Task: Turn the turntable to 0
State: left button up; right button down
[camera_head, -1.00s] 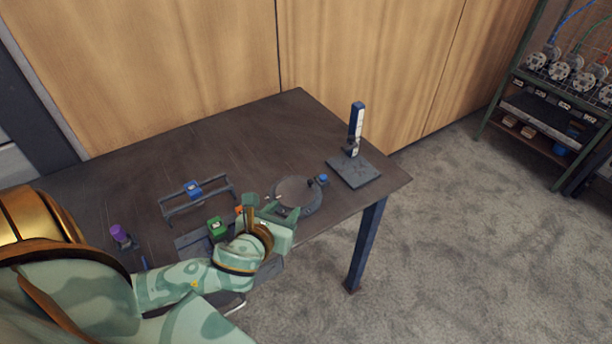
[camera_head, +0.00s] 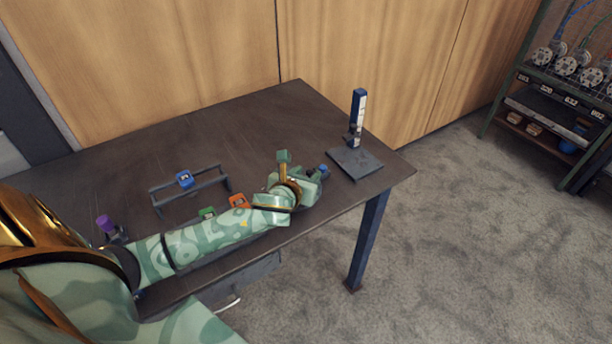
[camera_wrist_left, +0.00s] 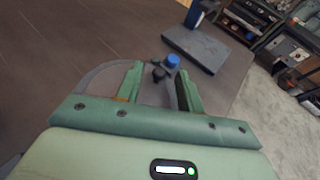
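The turntable, a round grey disc, is mostly hidden behind my left gripper (camera_head: 302,181) in the head view. In the left wrist view its grey rim (camera_wrist_left: 97,77) shows beside the left finger, and part of the disc shows between the fingers. A blue knob (camera_head: 323,169) stands at its far right edge; the knob also shows in the left wrist view (camera_wrist_left: 173,61), with a small dark knob (camera_wrist_left: 159,73) beside it. My left gripper is open over the turntable, its fingers (camera_wrist_left: 160,80) apart with nothing clearly held. Scale marks cannot be read. My right gripper is not in view.
A blue upright post (camera_head: 357,118) on a flat grey base (camera_head: 354,164) stands just beyond the turntable. A rail frame with a blue block (camera_head: 184,179), a green block (camera_head: 207,213), an orange block (camera_head: 239,201) and a purple-topped part (camera_head: 105,223) lie left. The table's back (camera_head: 240,130) is clear.

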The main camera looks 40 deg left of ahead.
pick_arm(q)
grip_shut()
